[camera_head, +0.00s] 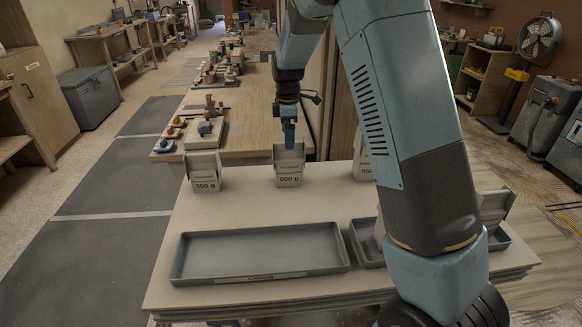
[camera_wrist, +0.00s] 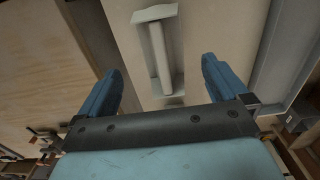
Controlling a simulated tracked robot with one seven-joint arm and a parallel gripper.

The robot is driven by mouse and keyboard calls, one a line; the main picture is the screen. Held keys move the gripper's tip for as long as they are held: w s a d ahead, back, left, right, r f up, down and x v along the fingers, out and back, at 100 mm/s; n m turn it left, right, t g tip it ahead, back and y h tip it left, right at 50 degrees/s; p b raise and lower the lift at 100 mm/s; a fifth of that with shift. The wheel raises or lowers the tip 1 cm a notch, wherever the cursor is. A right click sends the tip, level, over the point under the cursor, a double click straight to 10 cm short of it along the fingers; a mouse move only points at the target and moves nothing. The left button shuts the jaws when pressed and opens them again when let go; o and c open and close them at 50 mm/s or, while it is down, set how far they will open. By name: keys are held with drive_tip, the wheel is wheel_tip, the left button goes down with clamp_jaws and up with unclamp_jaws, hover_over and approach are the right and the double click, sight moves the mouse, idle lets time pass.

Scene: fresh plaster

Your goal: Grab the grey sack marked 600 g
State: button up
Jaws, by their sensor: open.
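The grey sack marked 600 g (camera_head: 289,180) stands upright on the pale table, in the middle of a back row of sacks. My gripper (camera_head: 289,140) hangs just above its top, pointing down. In the wrist view the sack (camera_wrist: 160,60) shows ahead of the two blue fingers, roughly centred between them. My gripper (camera_wrist: 161,68) is open, one finger to each side, and holds nothing. I cannot tell exactly how far the fingertips are from the sack.
A sack marked 350 g (camera_head: 205,186) stands to the left. Another sack (camera_head: 361,170) stands to the right, partly hidden by my arm. A grey empty tray (camera_head: 175,272) lies in front, and a second tray (camera_head: 366,255) is partly behind my arm.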

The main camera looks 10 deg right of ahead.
sight(288, 163)
drive_tip(key=shift+s+f, duration=0.1)
drive_tip(key=shift+f, duration=3.1)
drive_tip(key=c, duration=1.8)
